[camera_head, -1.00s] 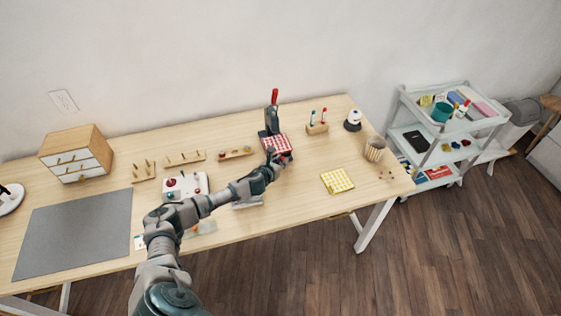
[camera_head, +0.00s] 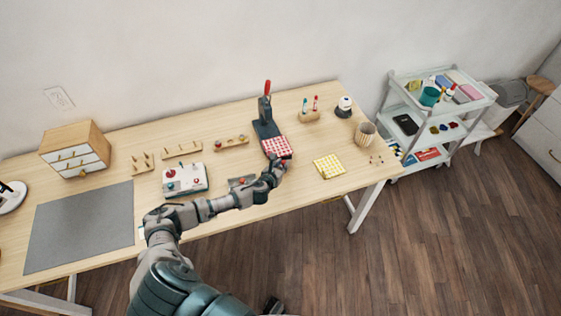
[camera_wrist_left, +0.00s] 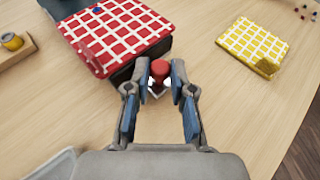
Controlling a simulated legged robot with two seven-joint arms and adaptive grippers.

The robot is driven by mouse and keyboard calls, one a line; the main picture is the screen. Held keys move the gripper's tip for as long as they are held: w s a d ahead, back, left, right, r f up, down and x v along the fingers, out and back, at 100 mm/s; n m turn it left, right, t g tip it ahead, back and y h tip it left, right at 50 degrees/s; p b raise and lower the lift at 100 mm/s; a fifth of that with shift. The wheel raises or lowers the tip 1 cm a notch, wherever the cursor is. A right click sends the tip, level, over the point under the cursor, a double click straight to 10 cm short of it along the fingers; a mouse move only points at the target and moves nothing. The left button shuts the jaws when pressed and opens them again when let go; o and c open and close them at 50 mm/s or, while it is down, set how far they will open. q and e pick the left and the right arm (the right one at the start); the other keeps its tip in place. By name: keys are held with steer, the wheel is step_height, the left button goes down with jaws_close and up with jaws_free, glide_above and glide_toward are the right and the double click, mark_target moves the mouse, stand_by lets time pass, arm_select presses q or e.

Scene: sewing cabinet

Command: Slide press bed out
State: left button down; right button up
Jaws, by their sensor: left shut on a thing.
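The press (camera_head: 265,112) stands near the back of the table, a dark frame with an upright red lever. Its bed carries a red-and-white checked cloth (camera_head: 277,147) and sticks out in front of the upright; the cloth also shows in the left wrist view (camera_wrist_left: 120,35). A red knob (camera_wrist_left: 160,70) is at the bed's front edge. My left gripper (camera_head: 275,167) is shut on this knob, its fingertips on either side of it in the left wrist view (camera_wrist_left: 161,78). My right gripper is not recognisable in these views.
A yellow checked cloth (camera_head: 329,166) lies to the right of the bed. A woven cup (camera_head: 365,133) and a thread spool (camera_head: 344,106) stand farther right. A white box with knobs (camera_head: 186,180) sits to the left. The wood between the bed and the yellow cloth is clear.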

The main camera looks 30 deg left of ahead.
arm_select(q)
steer(key=shift+d+f, duration=0.1)
steer(key=shift+d, duration=0.05)
steer(key=c, duration=1.3)
jaws_free()
steer(key=shift+s+d, duration=0.1)
steer(key=v, duration=1.2)
